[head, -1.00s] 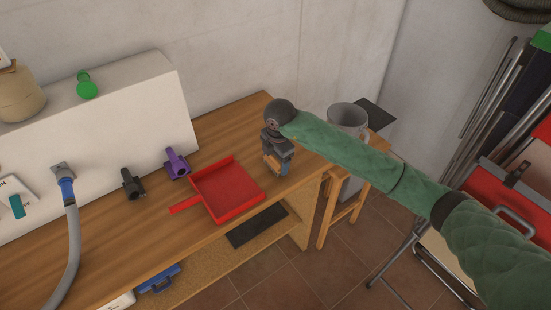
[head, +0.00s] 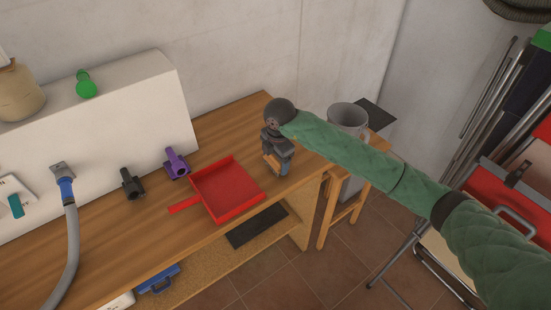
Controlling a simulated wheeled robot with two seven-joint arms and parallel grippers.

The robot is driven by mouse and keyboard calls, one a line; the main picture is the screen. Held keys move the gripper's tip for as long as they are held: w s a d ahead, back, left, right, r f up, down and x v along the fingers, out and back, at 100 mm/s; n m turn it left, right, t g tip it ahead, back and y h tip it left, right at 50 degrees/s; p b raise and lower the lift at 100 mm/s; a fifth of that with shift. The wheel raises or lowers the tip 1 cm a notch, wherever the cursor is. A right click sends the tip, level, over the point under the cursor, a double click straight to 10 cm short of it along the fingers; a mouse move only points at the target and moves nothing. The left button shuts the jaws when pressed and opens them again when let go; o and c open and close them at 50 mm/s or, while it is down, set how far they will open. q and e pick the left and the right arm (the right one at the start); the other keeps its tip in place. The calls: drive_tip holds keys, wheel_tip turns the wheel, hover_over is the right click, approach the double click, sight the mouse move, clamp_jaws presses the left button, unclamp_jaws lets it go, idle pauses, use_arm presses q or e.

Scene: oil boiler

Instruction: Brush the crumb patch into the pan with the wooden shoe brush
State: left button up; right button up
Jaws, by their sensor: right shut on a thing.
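The red pan (head: 226,190) lies on the wooden bench top, its handle pointing left. My right gripper (head: 275,160) is at the bench's right end, just right of the pan, pointing down. It is shut on the wooden shoe brush (head: 271,163), which is mostly hidden by the gripper; a small wooden part shows low on the bench. I cannot tell whether the brush touches the bench top. The crumb patch cannot be made out. My left gripper is not in view.
On the bench (head: 225,130), a purple nozzle (head: 176,162) and a black nozzle (head: 131,183) stand left of the pan. A grey hose (head: 70,240) is farther left. A grey bucket (head: 347,118) stands on a wooden stool beyond the bench's right end. The bench behind the pan is clear.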

drive_tip(key=shift+s+d+f, duration=0.1)
drive_tip(key=shift+s+f, duration=0.05)
drive_tip(key=shift+s+d, duration=0.3)
drive_tip(key=shift+s, duration=0.05)
drive_tip(key=shift+w+a+r+b, duration=0.2)
drive_tip(key=shift+w+a+b, duration=0.4)
drive_tip(key=shift+w, duration=0.4)
drive_tip(key=shift+a, duration=0.1)
drive_tip(key=shift+s, duration=0.1)
drive_tip(key=shift+s+d, duration=0.7)
drive_tip(key=shift+s, duration=0.15)
drive_tip(key=shift+w+a+f+b, duration=0.2)
drive_tip(key=shift+w+a+b, duration=0.25)
drive_tip(key=shift+w+a, duration=0.35)
drive_tip(key=shift+s+d, duration=0.8)
drive_tip(key=shift+s, duration=0.05)
